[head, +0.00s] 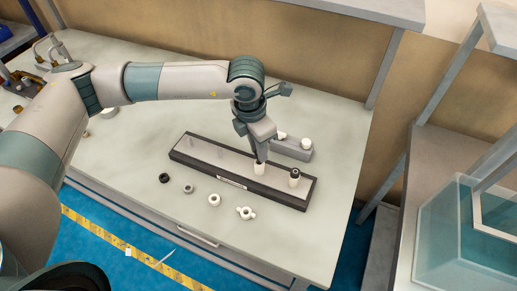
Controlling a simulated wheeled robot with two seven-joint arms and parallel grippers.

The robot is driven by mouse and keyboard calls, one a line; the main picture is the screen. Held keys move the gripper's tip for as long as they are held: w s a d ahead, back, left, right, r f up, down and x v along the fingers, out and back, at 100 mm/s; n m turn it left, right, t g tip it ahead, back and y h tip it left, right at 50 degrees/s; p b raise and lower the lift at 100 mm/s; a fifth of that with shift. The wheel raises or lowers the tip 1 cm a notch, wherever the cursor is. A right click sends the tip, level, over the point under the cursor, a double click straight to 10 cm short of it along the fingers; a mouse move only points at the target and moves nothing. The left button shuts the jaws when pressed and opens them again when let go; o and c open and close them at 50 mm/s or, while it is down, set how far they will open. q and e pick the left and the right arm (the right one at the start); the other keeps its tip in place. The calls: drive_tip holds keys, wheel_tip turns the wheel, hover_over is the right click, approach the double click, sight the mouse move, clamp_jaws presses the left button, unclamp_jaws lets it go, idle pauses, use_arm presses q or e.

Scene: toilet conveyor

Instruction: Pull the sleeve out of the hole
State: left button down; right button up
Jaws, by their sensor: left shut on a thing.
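A long dark-edged board (212,161) with a light top lies on the table. A white sleeve (259,169) stands on it, right of the middle. My left gripper (261,158) points down from above and is shut on the top of this sleeve. The hole under the sleeve is hidden. A second white cylinder with a black top (294,178) stands near the board's right end. My right gripper is not in view.
Several small ring-shaped parts, including a black ring (164,178) and a white ring (214,200), lie in front of the board. A grey block (293,149) with white pieces stands behind it. A shelf post (385,68) rises at the back right. The table's right side is clear.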

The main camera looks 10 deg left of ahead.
use_arm(q)
drive_tip(key=shift+r, duration=1.5)
